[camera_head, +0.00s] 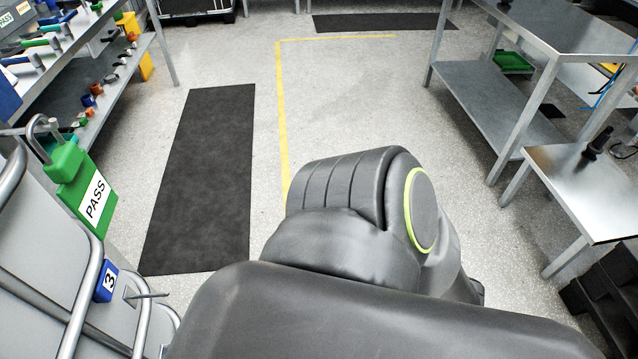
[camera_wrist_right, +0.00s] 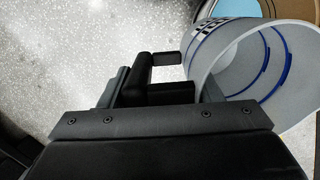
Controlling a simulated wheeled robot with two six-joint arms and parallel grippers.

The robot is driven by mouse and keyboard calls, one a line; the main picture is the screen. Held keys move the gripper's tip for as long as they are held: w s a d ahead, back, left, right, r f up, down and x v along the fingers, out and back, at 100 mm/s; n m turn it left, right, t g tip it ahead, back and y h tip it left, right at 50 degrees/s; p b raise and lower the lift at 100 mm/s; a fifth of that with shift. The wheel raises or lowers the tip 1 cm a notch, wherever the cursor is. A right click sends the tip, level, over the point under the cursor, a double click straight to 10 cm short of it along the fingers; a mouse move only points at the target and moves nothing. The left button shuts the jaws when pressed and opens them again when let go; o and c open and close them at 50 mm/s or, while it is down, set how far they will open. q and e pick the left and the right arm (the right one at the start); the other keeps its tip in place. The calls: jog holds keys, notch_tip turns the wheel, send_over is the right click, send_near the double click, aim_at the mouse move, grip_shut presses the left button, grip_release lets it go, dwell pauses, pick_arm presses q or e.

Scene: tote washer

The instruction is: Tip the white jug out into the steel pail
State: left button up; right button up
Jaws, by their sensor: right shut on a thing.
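In the right wrist view a pale grey-white round vessel with blue bands and dark markings, which looks like the white jug (camera_wrist_right: 296,62), lies at the right edge, partly cut off by the frame. Its wide round rim faces the camera, and the vessel looks tilted. My right gripper (camera_wrist_right: 163,90) is just left of it, shut on a black, squared handle-like part beside the jug's wall. I cannot make out the steel pail in either view. My left gripper is not in view.
In the head view my dark arm fills the lower middle. A steel table (camera_head: 575,160) stands at right, with a larger shelved bench (camera_head: 570,25) behind. The floor with a black mat (camera_head: 205,170) is clear.

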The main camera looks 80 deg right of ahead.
jog(key=shift+f, duration=0.25)
jog(key=shift+r, duration=0.1)
jog(key=shift+s+r, duration=0.35)
jog(key=s+r+p, duration=0.1)
jog(key=s+r, duration=0.3)
jog(key=s, duration=0.1)
jog(key=shift+s+a+r, duration=0.15)
jog(key=shift+a, duration=0.15)
dwell(0.7)
